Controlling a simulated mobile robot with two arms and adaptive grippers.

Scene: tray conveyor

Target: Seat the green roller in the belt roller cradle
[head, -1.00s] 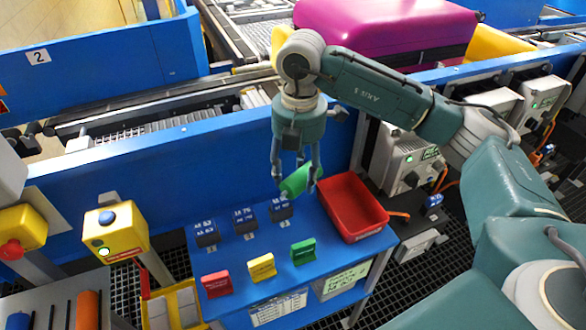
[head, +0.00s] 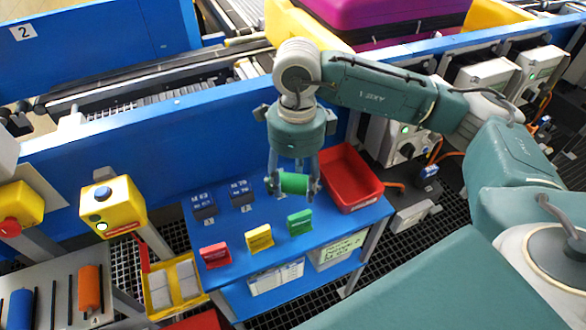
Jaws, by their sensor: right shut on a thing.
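The green roller (head: 294,184) is held nearly level across the fingers of my right gripper (head: 293,188). The gripper points down and is shut on the roller, above the blue work table (head: 262,225). The fingers hide part of the roller's ends. I cannot make out for certain which part is the belt roller cradle. A grey rack (head: 22,285) at the lower left holds an orange roller (head: 90,288) and a blue roller (head: 19,311). My left gripper is not in view.
A red bin (head: 352,180) stands right of the gripper. Red, yellow and green card holders (head: 259,238) and blue-black blocks (head: 203,205) stand on the table. A blue conveyor wall (head: 150,155) rises behind. A yellow button box (head: 113,208) stands left.

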